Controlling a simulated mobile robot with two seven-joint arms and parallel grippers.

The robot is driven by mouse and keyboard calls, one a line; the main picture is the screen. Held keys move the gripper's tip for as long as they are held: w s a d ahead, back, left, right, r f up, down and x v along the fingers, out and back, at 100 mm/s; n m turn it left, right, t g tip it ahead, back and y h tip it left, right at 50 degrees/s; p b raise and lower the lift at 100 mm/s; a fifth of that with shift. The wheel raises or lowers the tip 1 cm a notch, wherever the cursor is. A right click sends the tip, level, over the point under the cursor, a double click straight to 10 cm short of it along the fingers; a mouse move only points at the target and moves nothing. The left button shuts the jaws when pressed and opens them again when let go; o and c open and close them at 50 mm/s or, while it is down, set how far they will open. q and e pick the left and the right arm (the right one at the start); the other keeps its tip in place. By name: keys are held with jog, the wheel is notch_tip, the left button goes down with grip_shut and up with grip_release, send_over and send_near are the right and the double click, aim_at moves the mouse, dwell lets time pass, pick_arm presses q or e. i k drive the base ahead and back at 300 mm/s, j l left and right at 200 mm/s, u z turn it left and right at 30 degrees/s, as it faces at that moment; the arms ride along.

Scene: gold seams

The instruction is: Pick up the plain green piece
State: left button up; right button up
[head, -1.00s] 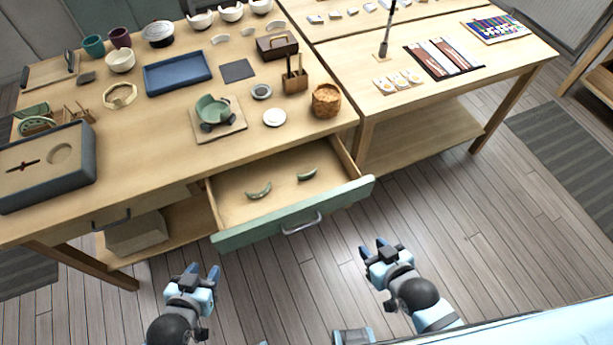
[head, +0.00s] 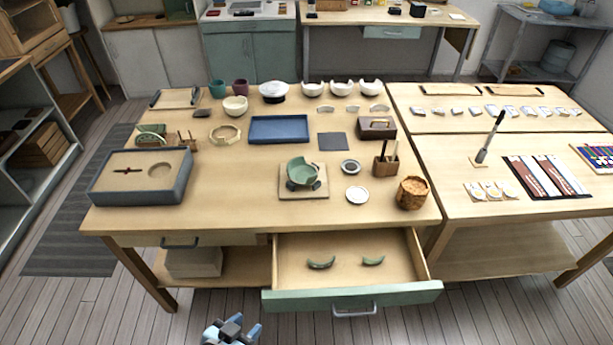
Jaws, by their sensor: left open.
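The green drawer (head: 352,297) under the wooden table stands pulled out. Two small curved green pieces lie apart on its floor, a left piece (head: 321,262) and a right piece (head: 373,261). They are too small to tell which one is plain. A broken green bowl (head: 302,172) sits on a square board on the tabletop above. My left gripper (head: 234,327) is open and empty at the bottom edge, in front of and to the left of the drawer, apart from both pieces. My right gripper is out of view.
The table (head: 240,205) carries a blue tray (head: 279,129), a grey-rimmed box (head: 140,176), a cork pot (head: 412,192) and several white bowls. The drawer front and its handle (head: 354,311) jut out over the floor.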

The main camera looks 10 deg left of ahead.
aim_at(367, 261)
jog(key=i+j+z, duration=0.1)
jog(key=j, duration=0.5)
jog(key=i+j, duration=0.15)
jog(key=j, duration=0.45)
jog(key=i+j+z, duration=0.15)
jog(key=j, duration=0.45)
jog(key=k, duration=0.05)
